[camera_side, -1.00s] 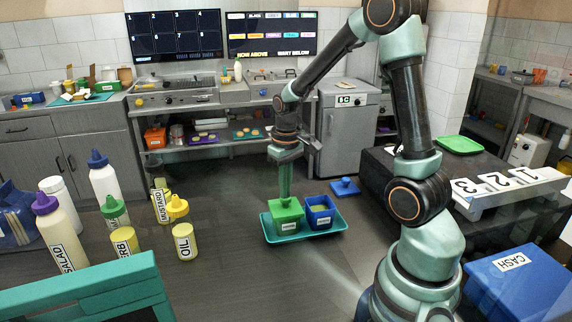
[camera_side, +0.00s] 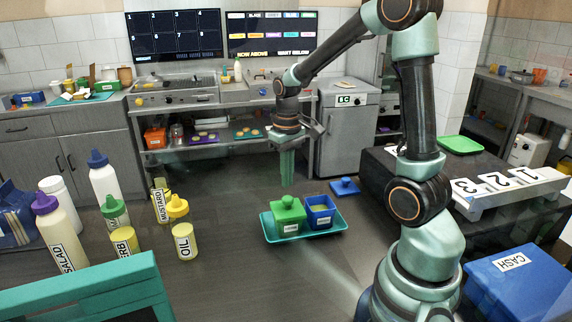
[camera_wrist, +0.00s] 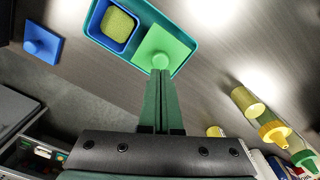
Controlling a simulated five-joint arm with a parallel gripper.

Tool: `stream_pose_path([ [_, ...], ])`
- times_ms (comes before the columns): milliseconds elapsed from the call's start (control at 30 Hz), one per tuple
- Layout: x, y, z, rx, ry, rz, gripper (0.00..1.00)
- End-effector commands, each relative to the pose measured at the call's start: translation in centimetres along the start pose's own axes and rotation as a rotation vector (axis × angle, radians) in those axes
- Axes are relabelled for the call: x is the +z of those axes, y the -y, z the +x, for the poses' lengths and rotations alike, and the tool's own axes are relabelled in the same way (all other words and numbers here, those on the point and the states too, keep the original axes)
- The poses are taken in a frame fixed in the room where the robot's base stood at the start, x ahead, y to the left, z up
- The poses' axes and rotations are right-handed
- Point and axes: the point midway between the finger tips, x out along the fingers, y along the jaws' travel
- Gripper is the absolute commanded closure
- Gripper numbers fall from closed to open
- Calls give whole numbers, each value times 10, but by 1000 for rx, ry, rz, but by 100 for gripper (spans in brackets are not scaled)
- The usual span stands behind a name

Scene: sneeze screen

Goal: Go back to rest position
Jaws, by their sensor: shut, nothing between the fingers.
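My gripper (camera_side: 287,183) is shut and empty, pointing down above the teal tray (camera_side: 336,225). In the wrist view its fingertips (camera_wrist: 160,74) are together, and they overlap the edge of the green lid in the picture. The green container (camera_side: 288,221) stands in the tray with its green knobbed lid on. Beside it the blue container (camera_side: 319,212) is open and shows yellowish contents, also seen in the wrist view (camera_wrist: 118,24). The blue lid (camera_side: 344,187) lies on the counter behind the tray.
Several bottles, including the OIL bottle (camera_side: 185,240), stand at the left. A blue CASH box (camera_side: 518,282) is at the front right. A numbered rack (camera_side: 505,190) and a green plate (camera_side: 460,145) are at the right. The counter between bottles and tray is clear.

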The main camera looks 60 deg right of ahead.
Motion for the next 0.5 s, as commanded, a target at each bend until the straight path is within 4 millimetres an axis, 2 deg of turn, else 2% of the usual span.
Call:
stream_pose_path([
  [367, 0, 1, -4, 1, -6, -2, 100],
  [500, 3, 14, -18, 6, -48, -25, 100],
])
